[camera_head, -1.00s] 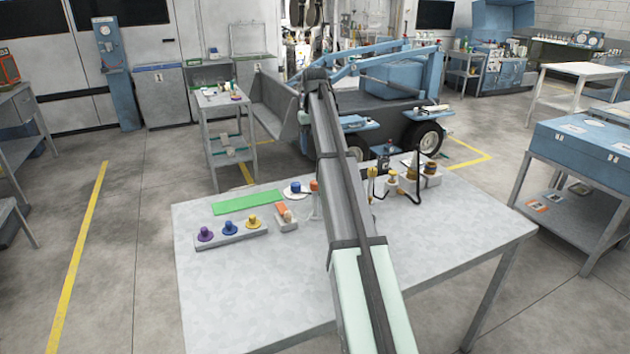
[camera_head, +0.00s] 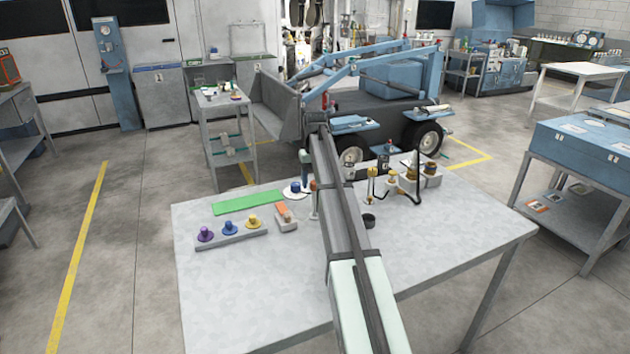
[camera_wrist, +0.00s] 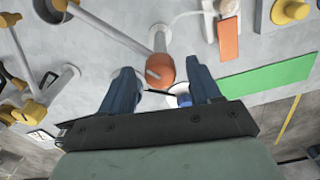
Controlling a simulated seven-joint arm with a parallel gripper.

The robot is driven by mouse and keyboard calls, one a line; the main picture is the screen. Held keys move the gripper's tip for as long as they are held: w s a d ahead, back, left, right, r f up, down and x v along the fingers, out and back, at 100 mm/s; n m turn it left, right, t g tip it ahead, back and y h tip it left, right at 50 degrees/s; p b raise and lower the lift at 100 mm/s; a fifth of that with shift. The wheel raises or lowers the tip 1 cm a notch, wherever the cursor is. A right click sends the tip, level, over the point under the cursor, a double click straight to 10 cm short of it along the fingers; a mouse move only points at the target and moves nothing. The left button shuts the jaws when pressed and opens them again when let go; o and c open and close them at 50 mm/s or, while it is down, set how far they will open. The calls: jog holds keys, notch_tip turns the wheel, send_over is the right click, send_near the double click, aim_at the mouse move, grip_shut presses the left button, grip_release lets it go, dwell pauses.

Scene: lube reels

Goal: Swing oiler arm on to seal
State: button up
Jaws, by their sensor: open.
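My gripper (camera_wrist: 160,78) is open, with two dark blue fingers in the wrist view. An orange rounded knob (camera_wrist: 160,70) lies between the fingertips in that picture; contact cannot be told. A grey rod (camera_wrist: 112,27) runs toward the knob from the upper left and looks like the oiler arm. The knob also shows in the head view (camera_head: 313,184), beside my arm. A white disc with a blue top (camera_head: 296,188) is just left of it, and its blue part (camera_wrist: 184,99) shows between the fingers. I cannot tell which part is the seal.
A grey strip with purple, blue and yellow knobs (camera_head: 230,230) lies on the table (camera_head: 250,290). A green mat (camera_head: 248,202) and an orange-topped block (camera_head: 286,216) are near it. Yellow-brown fittings (camera_head: 410,178) stand right of my arm, and a black cup (camera_head: 369,220) sits nearer. The front is clear.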

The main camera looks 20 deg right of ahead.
grip_shut()
dwell(0.7)
